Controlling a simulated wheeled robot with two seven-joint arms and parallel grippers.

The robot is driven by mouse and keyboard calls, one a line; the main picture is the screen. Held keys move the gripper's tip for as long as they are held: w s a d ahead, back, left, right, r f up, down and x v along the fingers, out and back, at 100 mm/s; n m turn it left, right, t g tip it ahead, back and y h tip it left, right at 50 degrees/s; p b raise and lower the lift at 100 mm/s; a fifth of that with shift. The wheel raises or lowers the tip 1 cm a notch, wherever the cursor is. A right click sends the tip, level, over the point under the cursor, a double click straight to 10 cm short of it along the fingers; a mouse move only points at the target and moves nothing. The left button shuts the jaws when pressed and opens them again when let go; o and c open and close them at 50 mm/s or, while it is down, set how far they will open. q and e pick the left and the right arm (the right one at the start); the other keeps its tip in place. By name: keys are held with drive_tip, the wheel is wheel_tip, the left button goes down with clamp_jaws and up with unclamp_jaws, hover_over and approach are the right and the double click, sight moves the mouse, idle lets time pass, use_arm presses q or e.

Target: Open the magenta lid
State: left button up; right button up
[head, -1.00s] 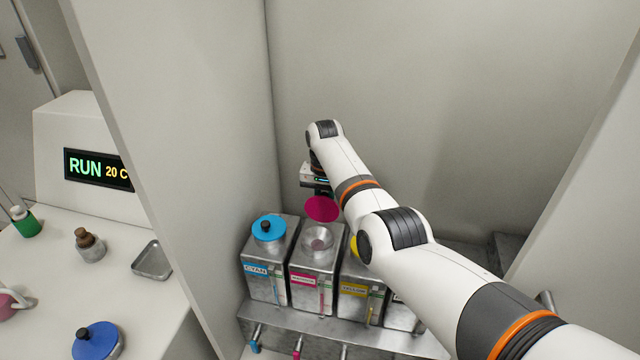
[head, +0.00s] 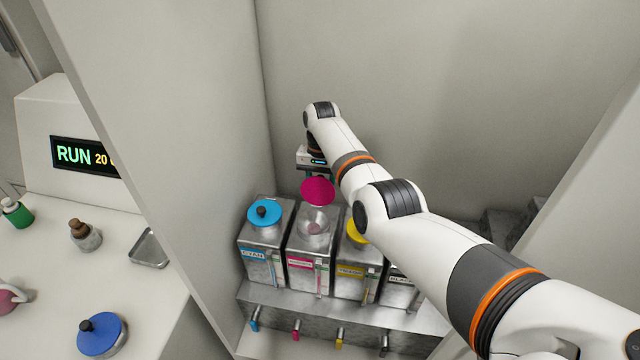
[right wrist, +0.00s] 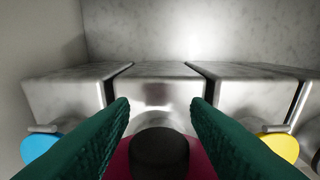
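The magenta lid (head: 318,191) is raised and tilted behind the open mouth of the magenta container (head: 313,224), its underside facing the head camera. Its rim looks close to the back of the mouth; I cannot tell whether it is hinged there. In the right wrist view its black knob (right wrist: 160,152) stands between the green fingers of my right gripper (right wrist: 160,103), with magenta showing on both sides, so the fingers look open around it. In the head view my right gripper (head: 312,172) is just behind the lid, mostly hidden. My left gripper is not in view.
The cyan lid (head: 264,213) is closed on the container to the left. The yellow lid (head: 358,231) is closed on the right, partly behind my right arm. Walls stand behind and left of the containers. A counter at left holds a blue lidded pot (head: 102,336) and a tray (head: 150,248).

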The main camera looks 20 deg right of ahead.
drive_tip(key=shift+r, duration=0.1)
wheel_tip(320, 180, up, 12)
drive_tip(key=w+b, duration=0.1)
drive_tip(key=b, duration=0.1)
drive_tip(key=shift+d+b, duration=0.35)
drive_tip(key=shift+c, duration=0.2)
